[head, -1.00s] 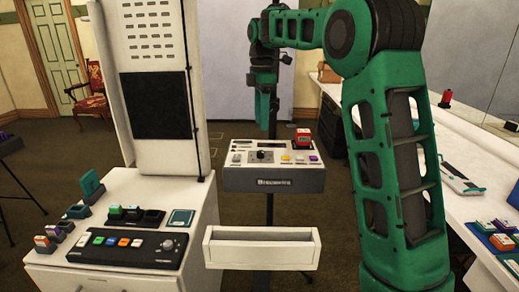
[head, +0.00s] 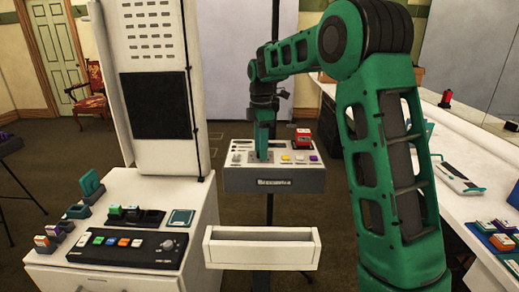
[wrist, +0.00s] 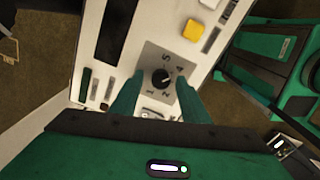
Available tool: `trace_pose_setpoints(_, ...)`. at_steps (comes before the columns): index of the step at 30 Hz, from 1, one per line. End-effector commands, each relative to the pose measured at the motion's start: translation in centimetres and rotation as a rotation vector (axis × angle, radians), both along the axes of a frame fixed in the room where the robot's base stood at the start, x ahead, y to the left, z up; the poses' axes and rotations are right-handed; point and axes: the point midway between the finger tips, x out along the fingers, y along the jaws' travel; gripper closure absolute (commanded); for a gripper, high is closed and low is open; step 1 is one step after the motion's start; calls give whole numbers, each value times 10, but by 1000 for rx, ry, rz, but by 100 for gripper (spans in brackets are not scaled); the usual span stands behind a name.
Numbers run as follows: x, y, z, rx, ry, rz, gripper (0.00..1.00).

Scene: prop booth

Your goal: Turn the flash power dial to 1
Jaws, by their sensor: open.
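The flash power dial (wrist: 160,77) is a small black knob on a grey plate (wrist: 152,55) with printed numerals around it. A pale mark shows on the knob, but I cannot tell for sure which numeral it points to. My gripper (wrist: 158,88) is open in the wrist view, with one green finger on each side of the dial and gaps between. In the head view my gripper (head: 262,150) reaches down to the top of the control box (head: 240,182) and hides the dial there. I cannot tell how far its tips are above the panel.
On the box, a red-topped block (head: 302,138) stands right of my gripper, and a yellow button (wrist: 194,30) is near the dial. A white open tray (head: 262,256) hangs in front. A white cabinet (head: 110,200) with another black panel (head: 128,248) stands left.

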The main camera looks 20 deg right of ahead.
Motion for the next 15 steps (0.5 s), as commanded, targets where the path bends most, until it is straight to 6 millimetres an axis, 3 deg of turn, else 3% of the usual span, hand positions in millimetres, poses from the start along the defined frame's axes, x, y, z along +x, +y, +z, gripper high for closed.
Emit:
trace_pose_setpoints(5,0,0,0,0,0,0,58)
trace_pose_setpoints(11,0,0,0,0,-1,0,100)
trace_pose_setpoints(15,1,0,1,0,-2,-2,99)
